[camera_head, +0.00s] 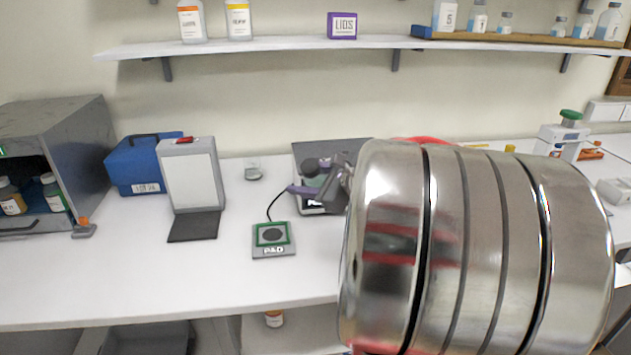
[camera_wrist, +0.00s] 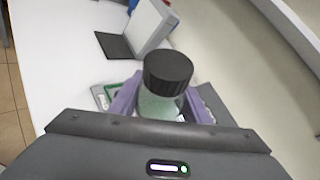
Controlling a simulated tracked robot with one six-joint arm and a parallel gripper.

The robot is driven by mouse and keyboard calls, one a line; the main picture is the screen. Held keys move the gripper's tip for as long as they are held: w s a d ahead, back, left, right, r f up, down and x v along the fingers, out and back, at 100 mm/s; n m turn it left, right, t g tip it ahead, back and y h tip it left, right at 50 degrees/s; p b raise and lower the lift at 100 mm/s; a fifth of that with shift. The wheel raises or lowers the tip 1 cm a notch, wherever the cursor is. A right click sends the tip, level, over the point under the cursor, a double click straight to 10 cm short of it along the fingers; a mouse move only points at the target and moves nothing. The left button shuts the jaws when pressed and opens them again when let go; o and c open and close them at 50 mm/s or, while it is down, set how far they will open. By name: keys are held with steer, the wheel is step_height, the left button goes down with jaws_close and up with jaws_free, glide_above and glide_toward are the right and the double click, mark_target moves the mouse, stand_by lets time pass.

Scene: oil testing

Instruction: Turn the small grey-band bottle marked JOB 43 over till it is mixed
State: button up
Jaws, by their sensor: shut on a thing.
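My gripper (camera_head: 305,190) is shut on a small bottle, held between its purple fingers, which also show in the wrist view (camera_wrist: 160,103). The bottle has a ribbed black cap (camera_wrist: 168,70) and a pale greenish, see-through body (camera_wrist: 157,107). In the head view the dark cap (camera_head: 310,167) shows above the purple finger. The bottle appears to be cap up. Its label, any grey band and its lower part are hidden, so I cannot read JOB 43 or tell how mixed the contents are.
A grey device (camera_head: 312,150) stands close behind the gripper. A flat P&D pad (camera_head: 273,250) lies in front of it. A white panel stand (camera_head: 190,180), blue case (camera_head: 130,165) and open metal cabinet (camera_head: 70,130) are left. A shelf (camera_head: 270,44) runs above. The front-left bench is clear.

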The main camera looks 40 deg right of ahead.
steer(key=shift+n+h, duration=0.3)
steer(key=shift+n, duration=0.2)
steer(key=shift+n+t+h, duration=0.55)
steer(key=shift+n, duration=0.75)
steer(key=shift+n+t+h, duration=0.55)
steer(key=shift+n, duration=0.75)
steer(key=shift+n+t+h, duration=0.15)
steer(key=shift+n+t, duration=0.5)
steer(key=shift+n, duration=0.9)
steer(key=shift+n+t+h, duration=0.15)
steer(key=shift+n+t, duration=0.5)
steer(key=shift+n, duration=0.9)
